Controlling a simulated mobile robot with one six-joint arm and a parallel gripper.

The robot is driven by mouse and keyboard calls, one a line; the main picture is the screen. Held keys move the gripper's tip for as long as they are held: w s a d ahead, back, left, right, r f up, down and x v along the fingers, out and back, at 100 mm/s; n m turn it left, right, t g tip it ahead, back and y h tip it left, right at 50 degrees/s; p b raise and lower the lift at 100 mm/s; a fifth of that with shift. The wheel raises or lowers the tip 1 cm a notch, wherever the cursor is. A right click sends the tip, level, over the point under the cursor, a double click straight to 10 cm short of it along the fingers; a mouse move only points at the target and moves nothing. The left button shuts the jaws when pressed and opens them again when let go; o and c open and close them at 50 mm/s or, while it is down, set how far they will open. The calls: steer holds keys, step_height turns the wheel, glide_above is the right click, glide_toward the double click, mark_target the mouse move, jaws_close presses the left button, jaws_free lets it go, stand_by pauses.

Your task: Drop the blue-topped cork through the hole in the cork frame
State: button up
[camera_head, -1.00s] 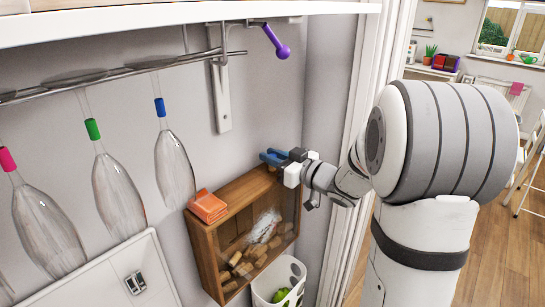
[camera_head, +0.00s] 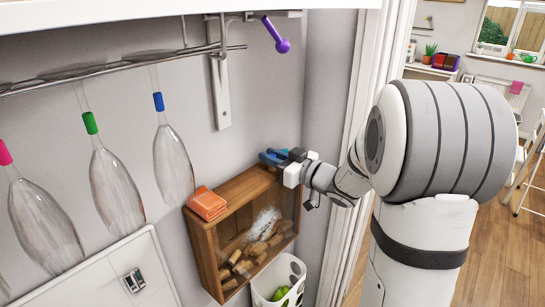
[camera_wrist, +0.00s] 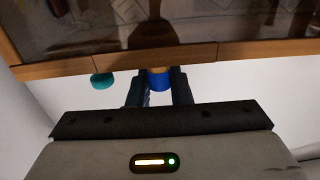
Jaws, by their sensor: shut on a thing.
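The cork frame (camera_head: 207,262) is a wooden box with a clear front and a pile of corks inside, mounted on the wall. My gripper (camera_head: 273,157) is at the right end of its top edge. In the wrist view my gripper (camera_wrist: 158,92) is shut on the blue-topped cork (camera_wrist: 158,80), beside the wooden edge of the cork frame (camera_wrist: 110,66). The cork's blue part and a strip of its tan part show between the fingers. The hole is not visible, and I cannot tell whether the cork is in it.
An orange stack (camera_head: 207,204) sits on the frame's top left. A white basket (camera_head: 293,272) with green things stands below right. Hanging glasses (camera_head: 116,190) with coloured bands are at left. A teal round thing (camera_wrist: 103,81) is left of my fingers in the wrist view.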

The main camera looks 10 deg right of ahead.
steer(key=shift+f+b, duration=0.3)
steer(key=shift+f, duration=0.1)
stand_by(0.3)
steer(key=o, duration=0.7)
steer(key=shift+d, duration=0.1)
steer(key=b+v, duration=0.1)
steer(key=v, duration=0.6)
steer(key=shift+s+d, duration=0.2)
steer(key=shift+s, duration=0.15)
